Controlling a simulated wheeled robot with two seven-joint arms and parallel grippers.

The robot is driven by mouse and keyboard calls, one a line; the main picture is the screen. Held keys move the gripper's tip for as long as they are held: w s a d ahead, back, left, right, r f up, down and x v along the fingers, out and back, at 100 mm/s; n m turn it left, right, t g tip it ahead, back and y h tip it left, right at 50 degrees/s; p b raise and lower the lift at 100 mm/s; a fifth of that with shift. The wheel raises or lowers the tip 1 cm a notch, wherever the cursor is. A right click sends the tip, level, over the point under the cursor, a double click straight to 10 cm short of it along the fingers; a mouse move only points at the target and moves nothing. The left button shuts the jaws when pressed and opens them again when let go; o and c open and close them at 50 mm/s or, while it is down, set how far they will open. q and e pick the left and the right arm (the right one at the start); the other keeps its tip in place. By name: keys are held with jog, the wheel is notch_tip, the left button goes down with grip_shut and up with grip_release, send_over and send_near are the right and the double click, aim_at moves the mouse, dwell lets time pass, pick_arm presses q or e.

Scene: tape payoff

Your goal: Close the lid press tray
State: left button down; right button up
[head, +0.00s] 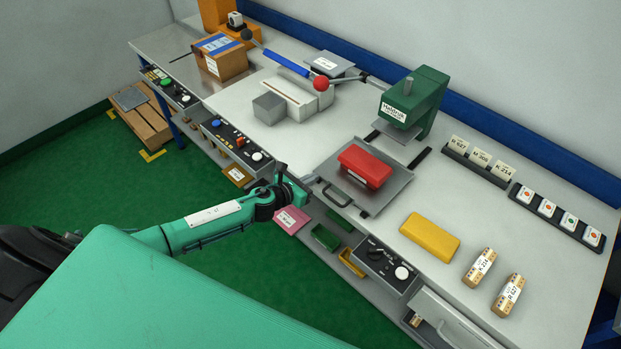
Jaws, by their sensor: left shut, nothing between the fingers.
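The lid press (428,95) is a green machine with a white label, standing towards the back of the bench. Its grey tray (397,191) is pulled out towards the front, with a dark handle (334,195) on its front edge. A red box (366,166) with a white label sits on the tray. My right gripper does not show.
Card holders (477,165) stand at the back right. An open drawer (450,322) juts out at lower right.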

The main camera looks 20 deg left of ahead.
aim_at(334, 162)
pick_arm(q)
jog(key=w+d, duration=0.1)
jog(key=w, duration=0.3)
jog(key=w+d, duration=0.1)
jog(key=w, duration=0.2)
jog(key=shift+d, duration=0.3)
